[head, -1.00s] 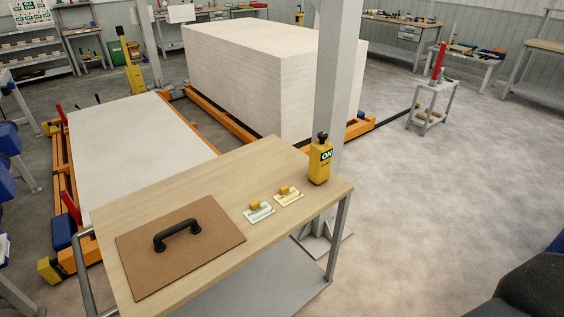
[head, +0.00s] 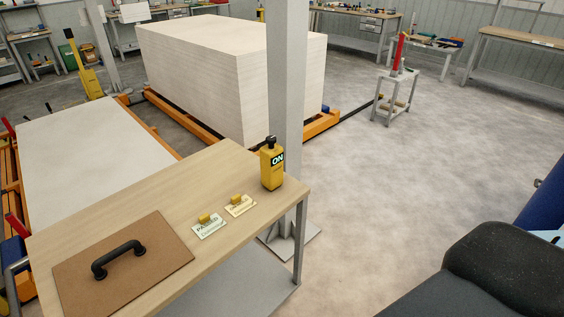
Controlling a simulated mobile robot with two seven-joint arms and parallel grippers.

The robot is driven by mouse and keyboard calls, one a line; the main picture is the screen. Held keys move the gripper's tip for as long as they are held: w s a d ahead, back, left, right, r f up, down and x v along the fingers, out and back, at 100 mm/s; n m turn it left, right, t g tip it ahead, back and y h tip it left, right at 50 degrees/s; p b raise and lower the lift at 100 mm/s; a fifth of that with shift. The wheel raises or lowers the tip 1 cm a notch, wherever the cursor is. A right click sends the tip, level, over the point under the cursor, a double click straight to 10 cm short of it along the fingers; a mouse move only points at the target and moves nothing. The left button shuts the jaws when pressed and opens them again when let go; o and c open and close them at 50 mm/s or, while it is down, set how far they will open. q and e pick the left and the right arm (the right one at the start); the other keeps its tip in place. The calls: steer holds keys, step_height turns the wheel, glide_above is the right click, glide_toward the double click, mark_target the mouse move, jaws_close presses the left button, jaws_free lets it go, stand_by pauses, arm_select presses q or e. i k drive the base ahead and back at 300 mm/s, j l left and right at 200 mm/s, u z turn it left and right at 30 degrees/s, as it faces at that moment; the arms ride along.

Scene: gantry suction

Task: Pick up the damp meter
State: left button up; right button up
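The damp meter appears to be the yellow handheld device (head: 272,165) with a black top and a lit display reading "ON". It stands upright near the right corner of the wooden-topped table (head: 165,180), in front of a grey post. Nothing is touching it from my side. Neither of my grippers is in view.
Two small tags with yellow knobs, one pale green (head: 209,226) and one cream (head: 240,206), lie left of the meter. A brown board (head: 125,260) with a black handle lies at the table's near left. The grey post (head: 288,90) rises close behind the meter. Open floor (head: 400,190) lies right.

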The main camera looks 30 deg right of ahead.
mark_target(270, 160)
steer(key=i+l, duration=0.1)
steer(key=l, duration=0.8)
steer(key=i+l, duration=0.15)
steer(key=l, duration=0.3)
steer(key=i+l, duration=0.1)
steer(key=l, duration=0.35)
